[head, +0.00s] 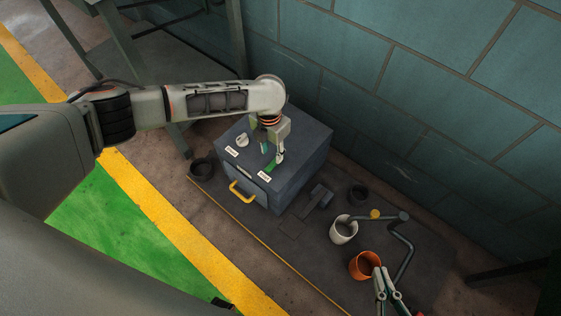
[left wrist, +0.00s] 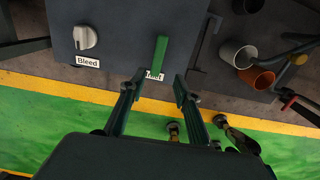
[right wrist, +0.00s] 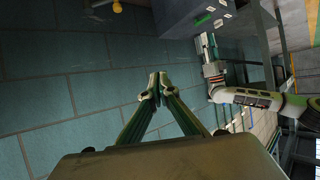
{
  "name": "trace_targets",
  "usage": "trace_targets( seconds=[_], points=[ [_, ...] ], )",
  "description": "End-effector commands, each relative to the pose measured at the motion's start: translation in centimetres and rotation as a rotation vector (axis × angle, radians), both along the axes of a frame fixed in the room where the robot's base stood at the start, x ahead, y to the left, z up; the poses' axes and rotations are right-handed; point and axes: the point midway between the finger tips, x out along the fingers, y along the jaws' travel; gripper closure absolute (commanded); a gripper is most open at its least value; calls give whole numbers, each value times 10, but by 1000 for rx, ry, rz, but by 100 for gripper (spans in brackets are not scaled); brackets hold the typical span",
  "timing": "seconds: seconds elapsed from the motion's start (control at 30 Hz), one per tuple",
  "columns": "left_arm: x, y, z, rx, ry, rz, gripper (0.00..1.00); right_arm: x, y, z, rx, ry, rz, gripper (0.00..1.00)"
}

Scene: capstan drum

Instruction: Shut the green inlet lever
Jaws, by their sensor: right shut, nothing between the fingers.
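The green inlet lever (head: 272,164) is on top of a dark grey box (head: 306,155). In the left wrist view the lever (left wrist: 161,54) runs up from the partly hidden "Inlet" label (left wrist: 154,76). My left gripper (head: 272,154) is above the box at the lever. Its fingers (left wrist: 156,88) are open, apart on either side of the label, with the lever showing between and beyond the tips. I cannot tell whether they touch it. My right gripper (head: 381,278) is shut and empty, far from the box; its closed tips also show in the right wrist view (right wrist: 156,86).
A white knob (left wrist: 86,38) labelled "Bleed" sits beside the lever. The box has a yellow handle (head: 243,191) in front. A white cup (head: 343,231), an orange cup (head: 362,266) and a bent grey pipe (head: 404,243) lie to the right. A block wall (head: 430,90) stands behind.

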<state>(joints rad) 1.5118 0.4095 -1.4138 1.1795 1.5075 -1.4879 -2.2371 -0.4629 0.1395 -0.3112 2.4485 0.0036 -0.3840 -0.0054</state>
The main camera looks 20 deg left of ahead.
Motion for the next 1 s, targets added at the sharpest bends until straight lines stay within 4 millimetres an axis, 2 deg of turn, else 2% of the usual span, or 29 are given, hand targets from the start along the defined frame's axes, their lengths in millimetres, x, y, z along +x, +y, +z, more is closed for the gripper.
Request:
trace_targets(
  seconds=[0.17, 0.4, 0.6, 1.0],
  points=[
    [3, 7, -9, 15, 8, -24, 68, 0, 2, 0, 12, 1, -3, 100],
    [0, 6, -49, 13, 14, -21, 68, 3, 10, 3, 66, -5, -15, 100],
    [1, 6, -72, 13, 9, -22, 68, 1, 22, 3, 141, 7, -32, 100],
    [5, 6, -75, 12, 1, -21, 68, 1, 27, 5, 183, 8, -44, 100]
  ],
)
